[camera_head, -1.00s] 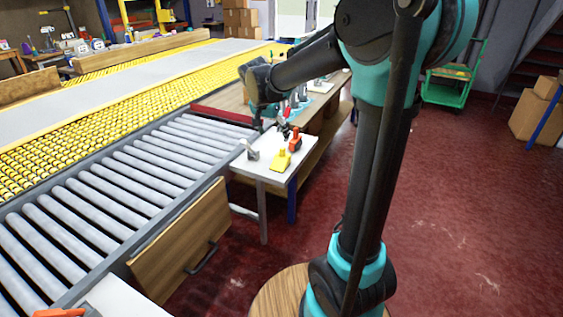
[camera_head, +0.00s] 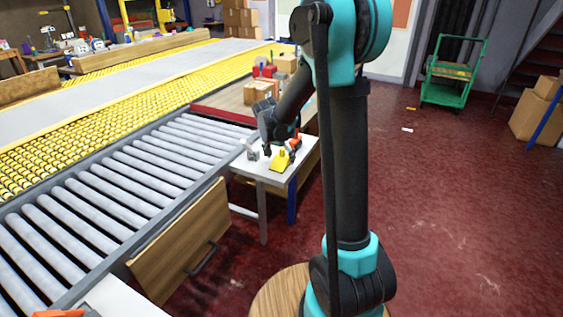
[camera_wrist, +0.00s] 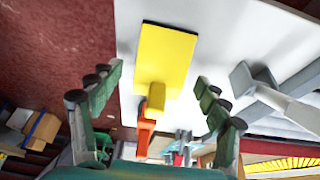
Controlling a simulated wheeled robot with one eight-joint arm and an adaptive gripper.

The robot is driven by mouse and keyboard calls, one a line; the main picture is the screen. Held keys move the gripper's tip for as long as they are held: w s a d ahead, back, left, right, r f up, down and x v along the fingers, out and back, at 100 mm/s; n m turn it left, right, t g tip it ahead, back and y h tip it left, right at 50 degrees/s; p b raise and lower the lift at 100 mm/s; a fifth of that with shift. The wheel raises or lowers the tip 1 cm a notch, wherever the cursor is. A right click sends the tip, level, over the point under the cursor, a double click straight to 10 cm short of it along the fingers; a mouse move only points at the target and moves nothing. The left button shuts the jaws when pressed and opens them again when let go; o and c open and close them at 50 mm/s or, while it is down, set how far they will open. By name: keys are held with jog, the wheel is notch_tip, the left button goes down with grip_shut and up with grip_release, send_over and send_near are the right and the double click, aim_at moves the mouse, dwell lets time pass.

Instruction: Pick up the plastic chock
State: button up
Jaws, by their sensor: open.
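The yellow plastic chock (camera_head: 279,164) lies on a small white table (camera_head: 257,171). In the wrist view the chock (camera_wrist: 165,52) shows as a flat yellow plate with a raised block at its near end. My gripper (camera_wrist: 160,76) is open and empty, with its fingers on either side of the chock in the picture. In the head view my gripper (camera_head: 281,146) is above the table, close to the chock. I cannot tell how large the gap in height is.
A grey tool (camera_head: 251,151) lies left of the chock, and an orange-and-black tool (camera_head: 294,143) lies behind it to the right. A roller conveyor (camera_head: 125,180) runs along the left. Red floor (camera_head: 460,200) is free on the right.

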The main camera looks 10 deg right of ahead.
jog(key=shift+x, duration=0.8)
jog(key=c, duration=1.4)
jog(key=shift+r, duration=0.1)
